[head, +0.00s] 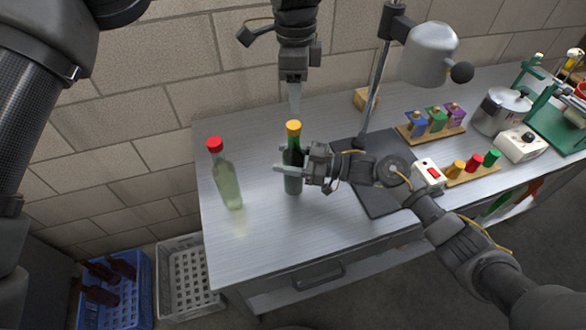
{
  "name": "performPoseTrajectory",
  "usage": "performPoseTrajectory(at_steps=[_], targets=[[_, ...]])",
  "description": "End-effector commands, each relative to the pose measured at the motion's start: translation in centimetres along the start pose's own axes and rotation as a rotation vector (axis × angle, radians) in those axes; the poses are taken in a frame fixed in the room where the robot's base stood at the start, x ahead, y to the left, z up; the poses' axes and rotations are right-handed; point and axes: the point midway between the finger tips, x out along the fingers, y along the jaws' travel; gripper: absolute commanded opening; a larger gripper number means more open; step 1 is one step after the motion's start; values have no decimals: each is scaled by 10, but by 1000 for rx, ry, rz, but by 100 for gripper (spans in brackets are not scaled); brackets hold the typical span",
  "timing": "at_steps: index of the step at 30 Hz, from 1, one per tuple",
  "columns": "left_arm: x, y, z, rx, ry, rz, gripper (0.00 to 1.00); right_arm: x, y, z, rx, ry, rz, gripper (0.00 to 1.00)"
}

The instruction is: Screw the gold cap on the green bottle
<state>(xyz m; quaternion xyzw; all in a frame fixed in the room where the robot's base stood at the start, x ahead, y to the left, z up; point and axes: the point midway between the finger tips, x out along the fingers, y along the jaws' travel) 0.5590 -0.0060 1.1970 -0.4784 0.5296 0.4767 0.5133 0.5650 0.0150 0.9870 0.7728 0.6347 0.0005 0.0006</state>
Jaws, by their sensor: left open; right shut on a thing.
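The dark green bottle (291,156) stands upright on the metal table, left of the dark mat. The gold cap (293,127) sits on the top of its neck; how tightly it is seated cannot be told. My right gripper (291,170) reaches in from the right and is shut on the bottle's body, hiding part of it. My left gripper (295,103) points down just above the gold cap. It is open and holds nothing; its fingers overlap in this view.
A clear bottle with a red cap (227,180) stands to the left. A lamp (427,53) rises behind the dark mat (378,200). Racks of coloured pieces (432,131), a pot (500,111) and a green press (560,125) stand right. Crates (190,277) are on the floor.

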Motion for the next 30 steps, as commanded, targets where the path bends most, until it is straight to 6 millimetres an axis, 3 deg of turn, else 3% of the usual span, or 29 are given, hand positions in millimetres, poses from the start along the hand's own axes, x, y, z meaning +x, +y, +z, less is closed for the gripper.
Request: performPoseTrajectory(at_steps=[6,12,30], targets=[[-1,-2,4,-466,-12,-12,49,0,0,0,1,0,0,0],[-1,-2,5,-716,-13,-19,49,0,0,0,1,0,0,0],[4,-2,5,-796,-13,-17,49,0,0,0,1,-1,-1,0]])
